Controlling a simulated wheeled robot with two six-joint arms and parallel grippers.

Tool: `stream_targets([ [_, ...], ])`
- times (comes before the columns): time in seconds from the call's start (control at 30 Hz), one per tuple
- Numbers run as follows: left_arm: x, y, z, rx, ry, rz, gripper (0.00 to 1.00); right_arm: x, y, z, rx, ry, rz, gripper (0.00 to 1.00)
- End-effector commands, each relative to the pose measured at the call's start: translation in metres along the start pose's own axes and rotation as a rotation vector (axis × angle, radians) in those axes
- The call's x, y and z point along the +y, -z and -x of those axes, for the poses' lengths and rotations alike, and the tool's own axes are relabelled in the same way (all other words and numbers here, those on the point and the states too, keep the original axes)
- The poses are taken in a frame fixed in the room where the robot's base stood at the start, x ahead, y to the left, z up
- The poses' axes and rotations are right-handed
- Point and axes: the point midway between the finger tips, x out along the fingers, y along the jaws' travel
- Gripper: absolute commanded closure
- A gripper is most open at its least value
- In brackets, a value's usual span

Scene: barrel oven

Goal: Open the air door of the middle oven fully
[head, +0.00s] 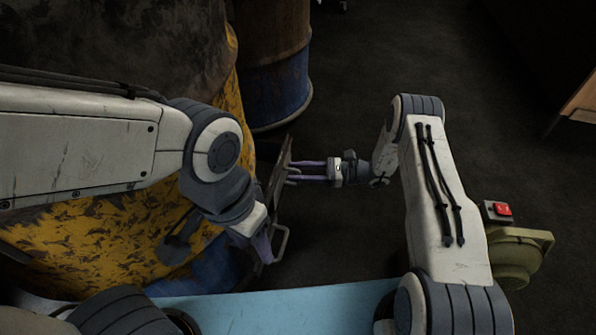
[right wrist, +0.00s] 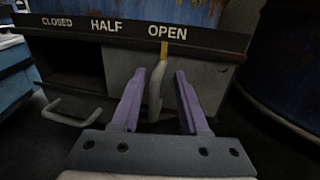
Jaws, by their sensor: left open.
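The air door (right wrist: 125,72) is a grey plate below a dark scale marked CLOSED, HALF and OPEN (right wrist: 130,32). A dark opening (right wrist: 70,65) shows left of the plate. The pale upright door handle (right wrist: 156,90) stands between the spread fingers of my right gripper (right wrist: 157,75), with gaps on both sides. In the head view my right gripper (head: 290,171) reaches the oven front from the right. My left gripper (head: 268,252) is lower, beside the yellow and blue oven barrel (head: 100,240).
A loop handle (right wrist: 70,115) sticks out low on the oven front. Another rusty blue barrel (head: 275,85) stands behind. A red button box (head: 501,210) and an olive machine (head: 517,260) are at right. Dark floor (head: 400,50) is clear at the top middle.

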Motion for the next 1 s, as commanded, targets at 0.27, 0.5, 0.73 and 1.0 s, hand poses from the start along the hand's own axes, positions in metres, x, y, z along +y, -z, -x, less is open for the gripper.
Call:
stream_targets([
  [0.27, 0.001, 0.001, 0.019, 0.0, 0.0, 0.0, 0.5, -0.001, -0.004, 0.035, 0.0, 0.005, 0.0, 0.56],
  [0.5, 0.003, 0.002, 0.036, 0.0, 0.0, 0.0, 0.5, -0.001, -0.003, 0.081, -0.001, 0.004, 0.001, 0.56],
  [0.73, 0.003, 0.002, 0.04, 0.0, 0.0, 0.0, 0.5, -0.001, -0.001, 0.102, -0.001, 0.0, 0.001, 0.56],
  [1.0, 0.003, 0.002, 0.04, 0.0, 0.0, 0.0, 0.5, -0.001, 0.0, 0.104, -0.001, -0.001, 0.001, 0.56],
])
